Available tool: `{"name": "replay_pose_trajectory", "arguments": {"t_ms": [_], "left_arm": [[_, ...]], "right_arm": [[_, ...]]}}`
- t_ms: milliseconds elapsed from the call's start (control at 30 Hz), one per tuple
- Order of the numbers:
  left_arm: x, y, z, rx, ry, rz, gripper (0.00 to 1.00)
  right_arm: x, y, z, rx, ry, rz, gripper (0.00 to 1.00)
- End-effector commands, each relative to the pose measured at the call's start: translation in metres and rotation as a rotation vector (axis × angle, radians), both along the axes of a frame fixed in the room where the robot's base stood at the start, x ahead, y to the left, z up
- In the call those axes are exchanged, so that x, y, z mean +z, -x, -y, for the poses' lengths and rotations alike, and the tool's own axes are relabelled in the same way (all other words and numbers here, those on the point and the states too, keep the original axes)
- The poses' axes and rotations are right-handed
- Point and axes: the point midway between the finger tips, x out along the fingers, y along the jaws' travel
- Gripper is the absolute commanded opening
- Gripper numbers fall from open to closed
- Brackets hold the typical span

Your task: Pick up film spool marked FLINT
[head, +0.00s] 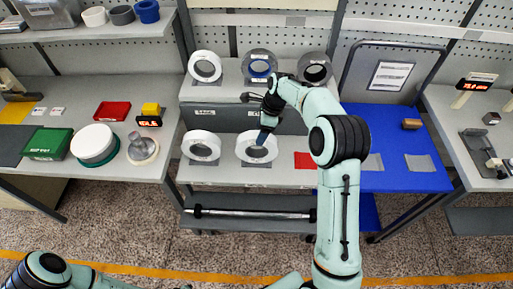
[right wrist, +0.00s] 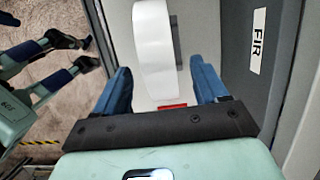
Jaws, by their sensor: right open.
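My right gripper (head: 262,138) is open at the lower middle white film spool (head: 243,152) on the rack. In the right wrist view, the blue fingers of the gripper (right wrist: 160,68) stand on either side of the white spool rim (right wrist: 153,35), apart from each other. Another white spool (head: 201,147) stands to the left on the same level. On the upper level are a white spool (head: 205,66), a grey spool with a blue core (head: 259,53) and a dark grey spool (head: 315,68). No FLINT mark is readable.
A label reading FIR (right wrist: 258,40) is on the riser beside the gripped-over spool. A red patch (head: 305,160) lies to the right on the lower level. A blue table (head: 390,180) stands right of the rack; a grey bench (head: 75,95) with boxes stands left.

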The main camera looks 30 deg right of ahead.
Motion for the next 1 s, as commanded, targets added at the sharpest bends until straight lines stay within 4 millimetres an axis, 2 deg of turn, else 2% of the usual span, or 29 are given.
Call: {"name": "replay_pose_trajectory", "arguments": {"t_ms": [233, 500, 800, 867, 1000], "left_arm": [[-0.001, 0.001, 0.0, 0.0, 0.0, -0.001, 0.43], [-0.003, 0.003, 0.0, 0.0, 0.0, -0.002, 0.43], [-0.003, 0.003, 0.0, 0.0, 0.0, -0.002, 0.43], [-0.003, 0.003, 0.0, 0.0, 0.0, -0.002, 0.43], [-0.003, 0.003, 0.0, 0.0, 0.0, -0.002, 0.43]], "right_arm": [[-0.018, -0.002, -0.005, 0.0, 0.0, 0.0, 0.72], [-0.054, -0.006, -0.017, 0.0, 0.0, 0.0, 0.72], [-0.059, -0.007, -0.018, -0.001, 0.001, 0.003, 0.72], [-0.059, -0.007, -0.018, -0.001, 0.001, 0.003, 0.56], [-0.059, -0.007, -0.018, -0.001, 0.001, 0.003, 0.1]]}}
